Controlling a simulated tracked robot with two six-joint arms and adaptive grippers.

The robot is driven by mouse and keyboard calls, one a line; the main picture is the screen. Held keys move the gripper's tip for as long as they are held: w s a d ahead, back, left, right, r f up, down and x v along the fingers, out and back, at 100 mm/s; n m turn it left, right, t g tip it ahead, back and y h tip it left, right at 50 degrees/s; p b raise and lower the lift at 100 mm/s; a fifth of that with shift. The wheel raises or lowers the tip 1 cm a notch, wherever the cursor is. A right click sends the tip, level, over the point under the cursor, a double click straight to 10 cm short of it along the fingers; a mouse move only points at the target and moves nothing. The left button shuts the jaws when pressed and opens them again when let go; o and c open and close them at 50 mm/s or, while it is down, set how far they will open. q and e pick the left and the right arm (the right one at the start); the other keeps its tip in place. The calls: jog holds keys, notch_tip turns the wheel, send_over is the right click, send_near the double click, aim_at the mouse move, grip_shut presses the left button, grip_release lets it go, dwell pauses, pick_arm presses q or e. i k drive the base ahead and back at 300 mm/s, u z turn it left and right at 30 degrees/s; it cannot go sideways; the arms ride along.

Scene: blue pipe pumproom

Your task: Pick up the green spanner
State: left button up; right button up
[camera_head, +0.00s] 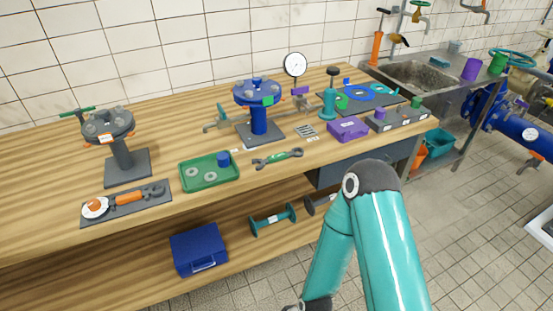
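The green spanner (277,159) lies flat on the wooden workbench (150,222), near its front edge. It has a green middle and dark grey open ends. It lies just right of the green tray, and nothing covers it. A teal arm of mine, with a dark grey elbow, rises from the bottom right in front of the bench, clear of the spanner. Its forearm runs back down out of the picture, with only a bit of dark wrist at the bottom edge. Neither gripper can be seen.
A green tray (190,181) with grey rings and a blue cylinder is left of the spanner. A blue flanged stand (259,118) is behind it, and a purple box (348,129) is to the right. A blue case (199,249) and a dumbbell-shaped part (272,219) are on the lower shelf.

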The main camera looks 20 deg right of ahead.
aim_at(281, 157)
jog(key=z, duration=1.05)
jog(key=i, duration=0.15)
jog(key=u, duration=2.75)
jog(key=k, duration=1.1)
jog(key=z, duration=1.3)
jog(key=i, duration=1.15)
